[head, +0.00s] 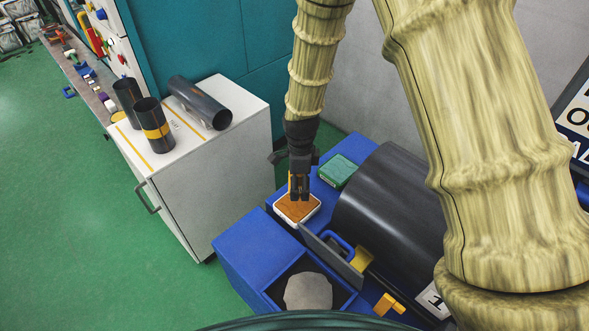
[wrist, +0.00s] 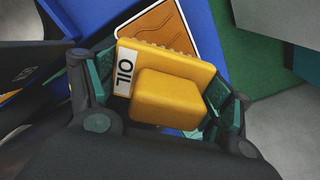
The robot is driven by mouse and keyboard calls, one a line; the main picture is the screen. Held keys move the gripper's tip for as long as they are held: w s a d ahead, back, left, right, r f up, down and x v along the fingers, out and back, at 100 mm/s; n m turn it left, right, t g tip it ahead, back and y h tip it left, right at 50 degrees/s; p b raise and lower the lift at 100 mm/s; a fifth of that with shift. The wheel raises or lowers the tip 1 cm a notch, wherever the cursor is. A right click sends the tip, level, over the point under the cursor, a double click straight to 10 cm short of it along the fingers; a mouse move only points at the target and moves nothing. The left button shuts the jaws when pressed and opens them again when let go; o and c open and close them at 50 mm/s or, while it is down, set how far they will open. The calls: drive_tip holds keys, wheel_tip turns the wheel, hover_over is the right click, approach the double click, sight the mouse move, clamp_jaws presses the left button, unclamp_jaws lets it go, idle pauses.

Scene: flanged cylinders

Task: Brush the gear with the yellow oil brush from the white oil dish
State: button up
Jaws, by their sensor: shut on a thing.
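My gripper (head: 299,188) is shut on the yellow oil brush (wrist: 168,98), a yellow block with a white OIL label. In the head view only a thin strip of the brush shows beside the fingers. The white oil dish (head: 281,212), square with an orange-brown inside, lies under the gripper on the blue surface; its rim also shows in the wrist view (wrist: 186,10). The brush is at or just above the dish; I cannot tell if they touch. I cannot make out a gear for certain in either view.
A large dark cylinder (head: 390,205) with a flange plate (head: 333,258) lies right of the dish. A green block (head: 338,170) sits behind it. A blue bin (head: 262,265) holding a grey lump (head: 308,291) is in front. A white cabinet (head: 215,150) with dark cylinders stands left.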

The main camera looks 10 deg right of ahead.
sight(299, 204)
drive_tip(key=shift+w+f, duration=0.2)
drive_tip(key=shift+f, duration=0.3)
drive_tip(key=shift+s+f+b, duration=0.5)
drive_tip(key=shift+s+b, duration=0.35)
drive_tip(key=shift+b, duration=0.05)
drive_tip(key=f, duration=0.1)
drive_tip(key=w+f+b, duration=0.1)
drive_tip(key=f+b, duration=0.1)
drive_tip(key=shift+w+f, duration=0.3)
drive_tip(key=shift+f, duration=0.1)
drive_tip(key=shift+s+f, duration=0.15)
drive_tip(key=shift+s, duration=0.3)
drive_tip(key=shift+w+f, duration=0.2)
drive_tip(key=shift+w, duration=0.05)
drive_tip(key=shift+s+r, duration=0.1)
drive_tip(key=shift+s+a+f+b, duration=0.1)
drive_tip(key=shift+f+b, duration=0.25)
drive_tip(key=shift+f, duration=0.25)
idle(0.5)
